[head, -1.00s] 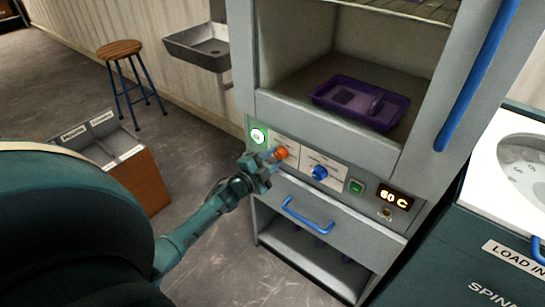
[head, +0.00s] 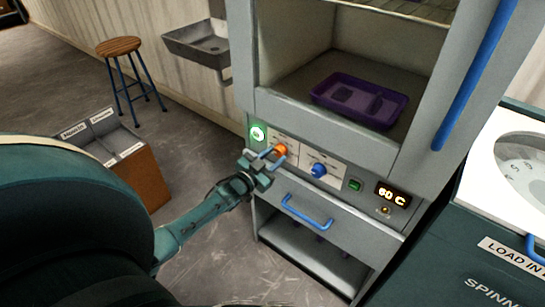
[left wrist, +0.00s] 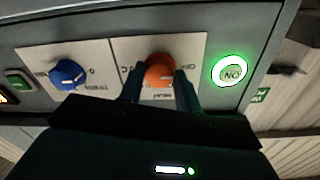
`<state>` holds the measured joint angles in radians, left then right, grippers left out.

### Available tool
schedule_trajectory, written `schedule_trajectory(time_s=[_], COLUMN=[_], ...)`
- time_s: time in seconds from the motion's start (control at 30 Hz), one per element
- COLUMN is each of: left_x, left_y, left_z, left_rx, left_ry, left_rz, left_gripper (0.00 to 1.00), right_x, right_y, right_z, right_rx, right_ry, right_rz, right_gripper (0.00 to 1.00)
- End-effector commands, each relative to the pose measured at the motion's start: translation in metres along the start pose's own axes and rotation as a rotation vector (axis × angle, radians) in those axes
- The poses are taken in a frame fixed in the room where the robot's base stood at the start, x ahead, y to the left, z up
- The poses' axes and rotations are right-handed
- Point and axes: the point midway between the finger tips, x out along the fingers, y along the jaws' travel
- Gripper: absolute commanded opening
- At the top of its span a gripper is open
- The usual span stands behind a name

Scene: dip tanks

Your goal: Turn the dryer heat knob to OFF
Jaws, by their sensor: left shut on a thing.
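The dryer's heat knob (head: 281,150) is orange and sits on a white plate on the grey front panel. It also shows in the left wrist view (left wrist: 160,72), above the upside-down label HEAT. My left gripper (head: 270,157) reaches it from the lower left. In the left wrist view its two dark fingers (left wrist: 159,86) stand on either side of the knob, shut on it. A pale pointer line shows on the knob's face, but I cannot read its exact setting. The display (head: 392,195) reads 60 C. My right gripper is not in view.
A blue knob (head: 319,170) is right of the orange one; a green-lit ON button (head: 257,134) is left. A blue drawer handle (head: 307,213) juts out below. A purple tray (head: 359,101) stands in the open dryer chamber above.

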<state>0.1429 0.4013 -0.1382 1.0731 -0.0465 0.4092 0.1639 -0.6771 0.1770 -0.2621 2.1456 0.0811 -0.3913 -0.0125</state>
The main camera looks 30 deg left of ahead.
Motion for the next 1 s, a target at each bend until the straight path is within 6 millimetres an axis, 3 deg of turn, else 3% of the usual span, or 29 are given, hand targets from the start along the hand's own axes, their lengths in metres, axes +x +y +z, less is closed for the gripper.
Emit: schedule_trajectory(time_s=[0.63,0.67,0.9,1.0], left_x=[-0.0002,-0.0002,-0.0001,-0.0001], left_y=[-0.0002,-0.0001,0.0001,0.0002], left_z=[0.0006,0.0006,0.0003,0.0002], left_rx=[-0.049,-0.049,-0.047,-0.047], left_ry=[0.0,0.0,0.001,0.001], left_rz=[-0.001,-0.001,0.0,0.0], left_gripper=[0.1,0.36,0.55,0.55], right_x=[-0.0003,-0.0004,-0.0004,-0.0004], right_y=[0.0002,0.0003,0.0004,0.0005], right_z=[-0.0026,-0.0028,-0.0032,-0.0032], right_rx=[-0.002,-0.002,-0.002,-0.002], right_ry=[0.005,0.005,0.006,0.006], right_rz=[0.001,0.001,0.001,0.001], right_gripper=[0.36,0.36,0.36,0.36])
